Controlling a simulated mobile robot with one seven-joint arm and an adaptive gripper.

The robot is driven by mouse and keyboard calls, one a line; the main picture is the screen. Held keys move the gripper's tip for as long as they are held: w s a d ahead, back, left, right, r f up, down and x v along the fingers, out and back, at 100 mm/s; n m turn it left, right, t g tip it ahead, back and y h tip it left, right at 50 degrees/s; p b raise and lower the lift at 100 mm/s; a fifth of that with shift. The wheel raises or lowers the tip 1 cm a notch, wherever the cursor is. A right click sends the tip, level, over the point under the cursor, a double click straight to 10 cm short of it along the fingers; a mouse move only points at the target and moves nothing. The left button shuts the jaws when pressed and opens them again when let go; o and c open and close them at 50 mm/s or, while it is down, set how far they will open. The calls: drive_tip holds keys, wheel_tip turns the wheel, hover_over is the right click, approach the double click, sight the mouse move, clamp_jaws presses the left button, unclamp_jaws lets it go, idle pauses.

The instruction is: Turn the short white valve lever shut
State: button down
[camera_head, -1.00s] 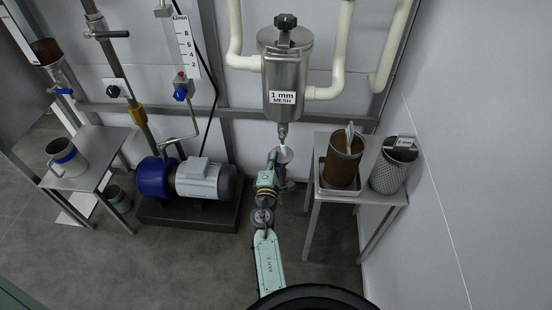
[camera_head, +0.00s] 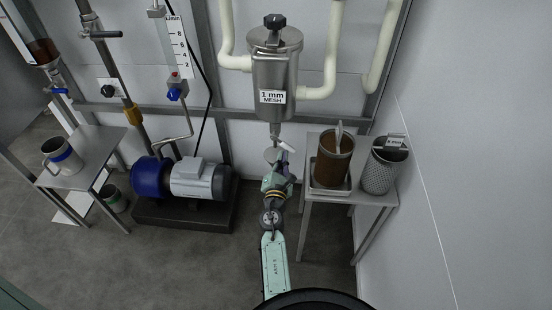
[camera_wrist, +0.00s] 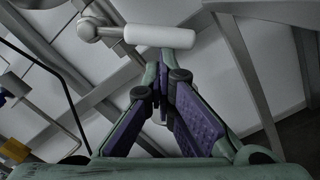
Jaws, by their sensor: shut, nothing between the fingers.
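The short white valve lever (camera_head: 287,146) sits under the steel strainer vessel (camera_head: 275,85) in the head view and slants down to the right from the drain valve. In the wrist view the white lever (camera_wrist: 160,36) lies nearly level across the top, joined at its left end to a rounded metal valve part (camera_wrist: 90,28). My gripper (camera_head: 284,158) is just below the lever. Its purple-padded fingers (camera_wrist: 162,75) are shut and empty, with the tips close under the lever. I cannot tell whether they touch it.
A side table (camera_head: 373,199) with a brown filter cup (camera_head: 333,165) and a mesh basket (camera_head: 382,172) stands close right of my arm. A pump (camera_head: 198,179) is on the floor to the left. Cream pipes (camera_head: 318,92) run beside the vessel.

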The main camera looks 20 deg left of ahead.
sight(293, 152)
drive_tip(key=shift+w+d+r+n+p, duration=0.2)
drive_tip(key=shift+d+r+n+p, duration=0.3)
drive_tip(key=shift+n, duration=0.55)
drive_tip(key=shift+w+d+r+n+p, duration=0.15)
drive_tip(key=shift+d+r+n+p, duration=0.1)
drive_tip(key=shift+d+r+n, duration=0.65)
drive_tip(key=shift+w+d+r+n+p, duration=0.2)
drive_tip(key=shift+d+r+n+p, duration=0.2)
drive_tip(key=shift+n, duration=0.85)
